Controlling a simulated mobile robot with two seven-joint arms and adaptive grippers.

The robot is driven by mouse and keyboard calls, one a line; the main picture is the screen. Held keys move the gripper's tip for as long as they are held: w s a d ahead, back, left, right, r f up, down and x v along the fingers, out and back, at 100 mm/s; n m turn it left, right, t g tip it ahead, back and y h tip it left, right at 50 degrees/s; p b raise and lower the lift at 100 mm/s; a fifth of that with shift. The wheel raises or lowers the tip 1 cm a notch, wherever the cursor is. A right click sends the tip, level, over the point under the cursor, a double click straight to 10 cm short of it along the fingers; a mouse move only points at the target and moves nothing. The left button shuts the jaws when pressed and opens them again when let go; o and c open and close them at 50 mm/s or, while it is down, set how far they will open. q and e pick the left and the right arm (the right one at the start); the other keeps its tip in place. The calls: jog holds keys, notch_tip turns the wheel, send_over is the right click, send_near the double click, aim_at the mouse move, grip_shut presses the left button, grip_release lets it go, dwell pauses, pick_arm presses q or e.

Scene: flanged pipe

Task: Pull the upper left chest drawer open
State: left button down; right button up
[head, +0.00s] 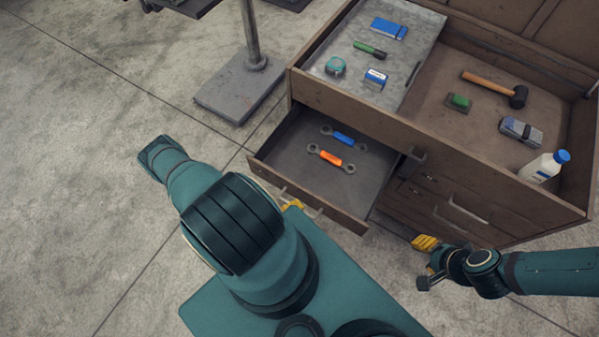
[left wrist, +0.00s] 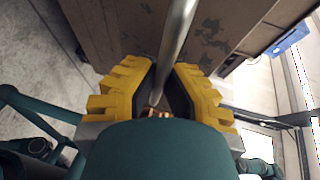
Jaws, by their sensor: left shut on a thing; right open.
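The upper left chest drawer (head: 290,150) stands pulled out from the brown chest (head: 345,103). Two wrenches lie in it, one with a blue grip (head: 343,138) and one with an orange grip (head: 330,158). My left gripper (head: 292,204) is at the drawer's front, mostly hidden by my own arm. In the left wrist view, the yellow fingers of my left gripper (left wrist: 165,80) are closed around the grey bar of the drawer handle (left wrist: 178,35). My right gripper (head: 427,244) is open and apart from the drawer, low by the chest's front right.
The chest top holds a hammer (head: 495,88), a white bottle (head: 543,168), a grey-blue block (head: 520,131) and several small items on a grey tray (head: 348,48). A stand with a square base (head: 238,95) is behind the drawer's left. Concrete floor at left is clear.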

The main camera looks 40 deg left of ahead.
pick_arm(q)
jog(key=shift+d, duration=0.1)
jog(key=c, duration=1)
grip_release()
jog(key=v, duration=1.2)
